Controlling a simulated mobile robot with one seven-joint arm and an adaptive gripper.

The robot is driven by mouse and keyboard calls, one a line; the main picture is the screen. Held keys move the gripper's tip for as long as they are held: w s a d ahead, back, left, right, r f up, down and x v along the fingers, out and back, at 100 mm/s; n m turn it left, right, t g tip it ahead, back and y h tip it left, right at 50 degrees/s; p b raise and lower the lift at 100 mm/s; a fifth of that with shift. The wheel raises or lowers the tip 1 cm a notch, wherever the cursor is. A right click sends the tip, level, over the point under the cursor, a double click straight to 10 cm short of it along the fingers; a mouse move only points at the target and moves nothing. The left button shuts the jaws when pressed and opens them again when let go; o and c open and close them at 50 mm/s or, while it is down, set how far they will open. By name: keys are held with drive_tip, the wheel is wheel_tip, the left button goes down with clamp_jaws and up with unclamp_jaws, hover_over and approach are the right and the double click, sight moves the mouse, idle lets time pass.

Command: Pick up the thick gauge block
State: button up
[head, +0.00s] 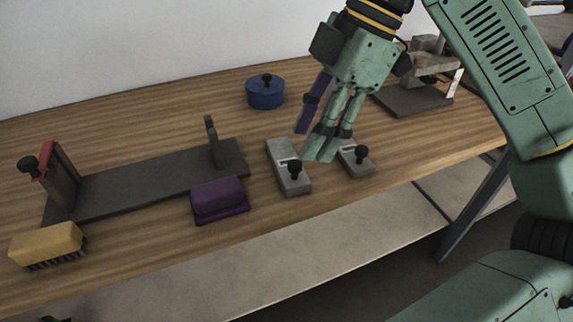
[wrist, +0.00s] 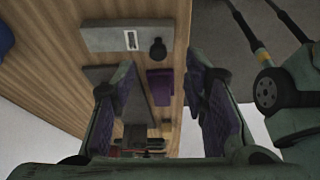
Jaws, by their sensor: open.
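Two grey gauge blocks, each with a black knob, lie on the wooden bench. The left block (head: 277,156) shows almost whole. The right block (head: 348,167) is partly hidden behind my gripper's fingers. I cannot tell for sure which is thicker. My gripper (head: 312,139) is open and empty, pointing down above the bench around these blocks in the head view. In the wrist view the open fingers (wrist: 160,100) frame the bench, and one grey block (wrist: 100,39) with its knob lies near the top, not between the fingertips.
A purple block (head: 219,199) and a long dark fixture (head: 150,183) lie to the left. A yellow brush (head: 45,243) is at the front left. A blue round pot (head: 265,94) stands behind; a dark stand (head: 412,100) is at the back right.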

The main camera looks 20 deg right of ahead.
sight(296, 163)
drive_tip(key=shift+x, duration=2.7)
drive_tip(key=shift+w, duration=0.15)
drive_tip(key=shift+c, duration=0.5)
clamp_jaws()
